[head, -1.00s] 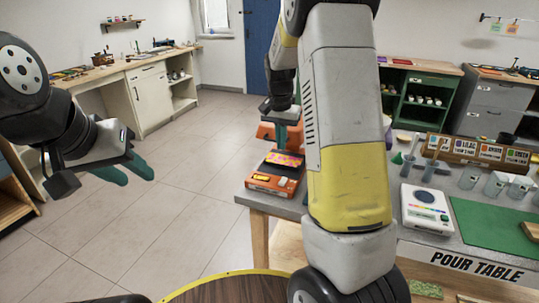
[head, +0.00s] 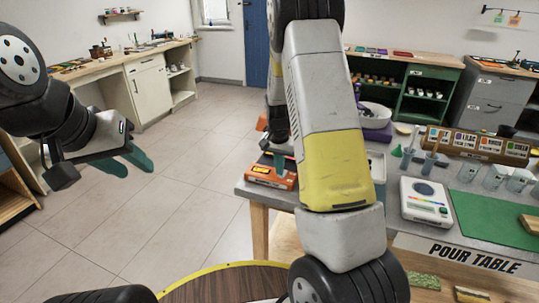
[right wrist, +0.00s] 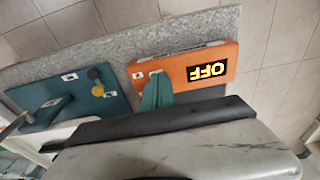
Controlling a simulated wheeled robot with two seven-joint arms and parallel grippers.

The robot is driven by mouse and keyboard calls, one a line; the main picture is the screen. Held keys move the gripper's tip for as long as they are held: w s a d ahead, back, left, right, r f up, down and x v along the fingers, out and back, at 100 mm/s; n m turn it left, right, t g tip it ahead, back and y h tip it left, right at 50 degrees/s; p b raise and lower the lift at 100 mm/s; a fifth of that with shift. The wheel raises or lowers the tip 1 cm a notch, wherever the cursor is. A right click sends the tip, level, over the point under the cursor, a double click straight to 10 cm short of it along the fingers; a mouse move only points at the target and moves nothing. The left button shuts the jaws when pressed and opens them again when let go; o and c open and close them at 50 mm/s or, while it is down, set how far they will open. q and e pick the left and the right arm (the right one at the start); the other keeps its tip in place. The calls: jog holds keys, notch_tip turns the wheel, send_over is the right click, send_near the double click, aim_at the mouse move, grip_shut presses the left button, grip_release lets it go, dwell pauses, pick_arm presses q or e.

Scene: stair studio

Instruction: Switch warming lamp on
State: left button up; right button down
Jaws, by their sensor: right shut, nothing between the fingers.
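The warming lamp appears to be the orange unit (head: 270,174) at the left edge of the pour table, partly hidden by my right arm. In the right wrist view the orange panel (right wrist: 183,66) carries a black display (right wrist: 207,70) reading OFF, upside down in the picture. My right gripper (right wrist: 157,88) is shut and empty, its teal tips over the panel's edge by a small pale switch (right wrist: 155,73). I cannot tell if they touch. It also shows in the head view (head: 279,162). My left gripper (head: 128,163) is open and empty over the floor, away from the table.
A teal panel (right wrist: 70,100) with yellow and dark knobs lies beside the orange one. A white scale (head: 426,202), a green mat (head: 492,222) and several cups (head: 493,178) stand on the right of the pour table. The floor (head: 185,200) on the left is clear.

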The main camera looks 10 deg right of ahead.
aim_at(279, 177)
jog(key=shift+s+a+f, duration=0.25)
jog(key=shift+s+f, duration=0.15)
jog(key=shift+f, duration=0.15)
jog(key=shift+w, duration=0.1)
jog(key=shift+r, duration=0.1)
jog(key=shift+w+d+r, duration=0.3)
jog(key=shift+w+d, duration=0.15)
jog(key=shift+w, duration=0.15)
notch_tip(279, 177, up, 8)
jog(key=shift+s+a, duration=0.3)
jog(key=shift+s, duration=0.1)
jog(key=shift+f, duration=0.15)
